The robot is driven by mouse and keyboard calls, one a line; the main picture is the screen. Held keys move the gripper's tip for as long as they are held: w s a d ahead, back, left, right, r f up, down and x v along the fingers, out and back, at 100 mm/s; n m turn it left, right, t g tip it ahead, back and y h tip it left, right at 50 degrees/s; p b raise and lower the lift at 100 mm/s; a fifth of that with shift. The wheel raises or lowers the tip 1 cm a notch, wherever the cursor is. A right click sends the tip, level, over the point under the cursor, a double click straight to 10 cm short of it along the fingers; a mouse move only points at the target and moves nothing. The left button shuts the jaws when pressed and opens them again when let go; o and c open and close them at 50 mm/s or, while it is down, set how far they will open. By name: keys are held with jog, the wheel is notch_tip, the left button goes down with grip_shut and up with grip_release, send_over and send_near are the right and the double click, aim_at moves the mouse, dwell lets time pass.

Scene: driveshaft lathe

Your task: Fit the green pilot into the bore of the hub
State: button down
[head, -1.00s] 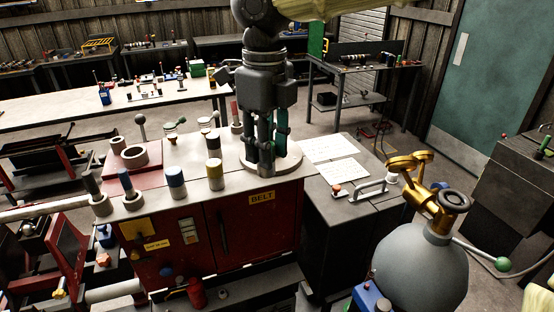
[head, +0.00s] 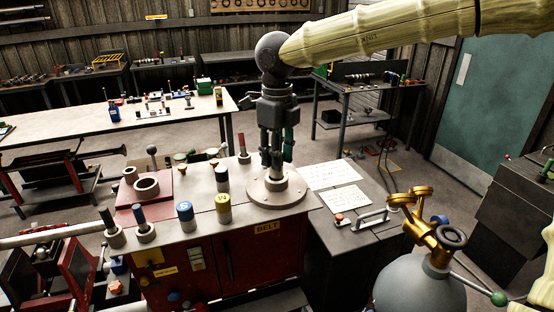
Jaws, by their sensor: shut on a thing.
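The hub (head: 284,195) is a pale round flange with a raised centre, lying on the right end of the red cabinet's top. My gripper (head: 276,160) points straight down over the hub's centre, its fingers close together. A strip of dark green, the green pilot (head: 289,141), shows at the right finger; most of it is hidden by the fingers. The fingertips are just above or at the hub's raised centre. The bore is hidden, and I cannot tell whether the pilot's lower end is in it.
Blue and yellow-banded cylinders (head: 185,216) and several other pegs and rings stand left of the hub on the red cabinet (head: 235,262). White sheets (head: 338,187) lie on the dark bench at right. A grey tank with a brass valve (head: 428,238) stands in front right.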

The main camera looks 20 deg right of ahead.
jog(key=shift+w+d+r, duration=0.15)
jog(key=shift+w, duration=0.2)
jog(key=shift+w+d+f+p, duration=0.15)
jog(key=shift+f+p, duration=0.1)
jog(key=shift+p, duration=0.35)
jog(key=shift+f+p, duration=0.65)
jog(key=shift+f, duration=1)
jog(key=shift+w+f, duration=0.1)
jog(key=c, duration=1.1)
grip_release()
notch_tip(320, 180, up, 12)
jog(key=b, duration=0.3)
jog(key=shift+b, duration=0.35)
